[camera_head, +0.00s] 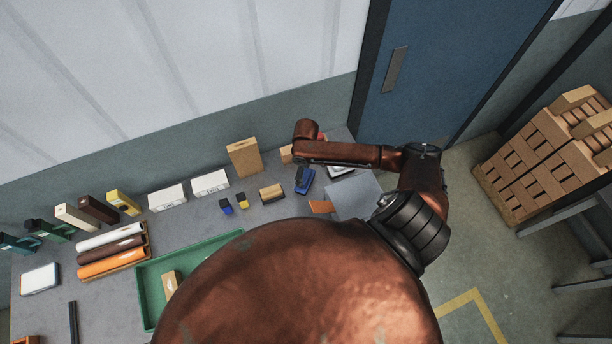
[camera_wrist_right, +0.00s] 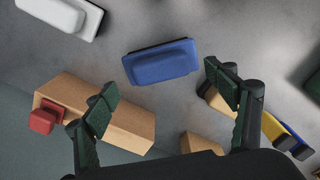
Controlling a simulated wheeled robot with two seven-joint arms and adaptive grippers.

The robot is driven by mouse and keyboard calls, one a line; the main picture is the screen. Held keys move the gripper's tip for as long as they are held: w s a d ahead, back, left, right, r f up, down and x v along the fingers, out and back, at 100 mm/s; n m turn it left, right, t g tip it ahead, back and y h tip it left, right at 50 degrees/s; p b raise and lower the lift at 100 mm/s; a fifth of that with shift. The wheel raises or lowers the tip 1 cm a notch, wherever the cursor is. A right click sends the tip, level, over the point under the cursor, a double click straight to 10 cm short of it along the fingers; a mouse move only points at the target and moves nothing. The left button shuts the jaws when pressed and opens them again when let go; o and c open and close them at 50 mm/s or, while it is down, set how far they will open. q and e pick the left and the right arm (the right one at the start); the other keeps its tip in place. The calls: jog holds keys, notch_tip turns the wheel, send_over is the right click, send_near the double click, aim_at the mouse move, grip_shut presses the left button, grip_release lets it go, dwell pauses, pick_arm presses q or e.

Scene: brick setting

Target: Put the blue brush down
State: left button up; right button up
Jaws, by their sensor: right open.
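The blue brush (camera_wrist_right: 160,62) lies on the grey table, blue back up, in the right wrist view. In the head view it shows as a blue shape (camera_head: 305,181) below my right forearm. My right gripper (camera_wrist_right: 166,92) is open and empty, with one dark green finger on each side. In the wrist picture the brush lies just above the gap between the fingertips and is not held. In the head view my right arm hides the gripper's fingers. My left gripper is in neither view.
A wooden block (camera_wrist_right: 128,122) with a red part (camera_wrist_right: 43,120) lies by the left finger. Yellow and blue pieces (camera_wrist_right: 283,136) lie by the right finger. A green tray (camera_head: 146,297), rolls (camera_head: 110,266) and white boxes (camera_head: 210,183) fill the table's left. The wall stands behind.

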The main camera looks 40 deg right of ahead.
aim_at(306, 177)
notch_tip(306, 177, up, 7)
dwell(0.3)
jog(key=shift+f, duration=0.1)
